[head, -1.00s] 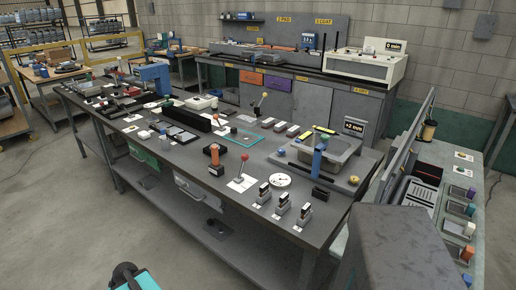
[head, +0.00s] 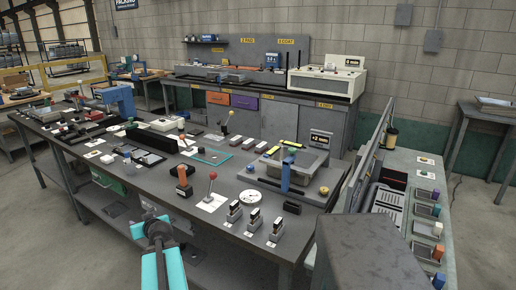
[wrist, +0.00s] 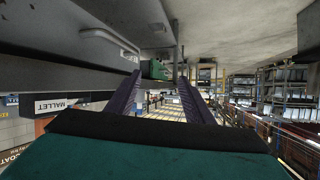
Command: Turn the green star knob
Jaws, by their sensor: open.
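A small green knob (head: 291,152) shows in the head view on the grey fixture at the right part of the long bench, just above a blue upright post (head: 286,176). Its star shape is too small to make out. My gripper (head: 149,214) is at the front edge of the bench, low and to the left, well apart from the green knob. In the wrist view its two dark fingers (wrist: 160,98) stand apart with nothing between them. The green knob cannot be made out in the wrist view.
A side bench (head: 403,262) with an upright panel stands at the right.

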